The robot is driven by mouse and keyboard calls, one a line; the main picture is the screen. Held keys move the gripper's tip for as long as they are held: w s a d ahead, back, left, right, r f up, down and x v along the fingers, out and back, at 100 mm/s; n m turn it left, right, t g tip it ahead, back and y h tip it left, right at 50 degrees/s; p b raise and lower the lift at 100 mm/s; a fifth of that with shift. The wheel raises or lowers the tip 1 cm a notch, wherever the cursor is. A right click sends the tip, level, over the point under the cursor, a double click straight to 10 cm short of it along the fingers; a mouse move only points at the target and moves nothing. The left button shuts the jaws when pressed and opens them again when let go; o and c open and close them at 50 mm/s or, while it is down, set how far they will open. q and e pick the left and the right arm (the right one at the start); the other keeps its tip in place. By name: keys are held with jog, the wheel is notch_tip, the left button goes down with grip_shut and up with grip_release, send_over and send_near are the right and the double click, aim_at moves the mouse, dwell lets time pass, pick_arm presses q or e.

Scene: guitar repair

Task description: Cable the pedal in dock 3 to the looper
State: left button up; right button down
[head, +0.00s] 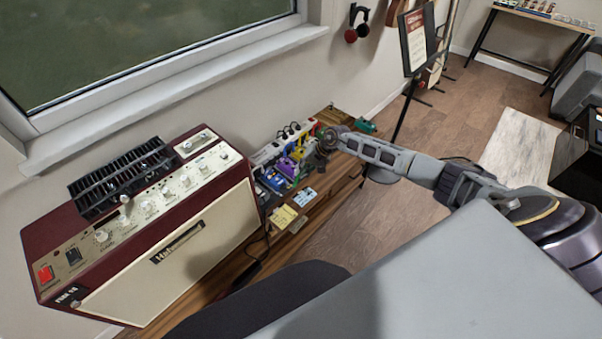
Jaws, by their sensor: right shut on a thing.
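A row of small coloured pedals stands on the low wooden bench (343,189), among them a blue one (272,181) and a purple one (288,167). A long whitish unit with dark plugs (266,153) runs behind them along the wall; I cannot tell if it is the looper. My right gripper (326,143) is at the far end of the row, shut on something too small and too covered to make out. No dock numbers are readable, and I cannot pick out dock 3 or follow its cable. My left gripper is out of view.
A large maroon and cream amplifier (165,235) stands at the left, with a black rack-like object (120,178) on top. A yellow card (283,218) lies at the bench front. A music stand (417,40) rises behind my right arm.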

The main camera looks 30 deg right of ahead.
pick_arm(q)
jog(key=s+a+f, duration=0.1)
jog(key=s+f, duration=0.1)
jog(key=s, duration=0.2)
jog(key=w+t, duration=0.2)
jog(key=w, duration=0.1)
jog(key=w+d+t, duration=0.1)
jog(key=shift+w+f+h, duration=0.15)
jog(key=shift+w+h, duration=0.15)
pick_arm(e)
jog(key=w+m+h, duration=0.1)
jog(key=m, duration=0.1)
jog(key=w+r+m+t+h, duration=0.1)
jog(key=w+m, duration=0.1)
jog(key=w+d+m+t+h, duration=0.1)
jog(key=w+m, duration=0.1)
jog(key=shift+w+r, duration=0.1)
jog(key=shift+r, duration=0.3)
jog(key=shift+m, duration=0.4)
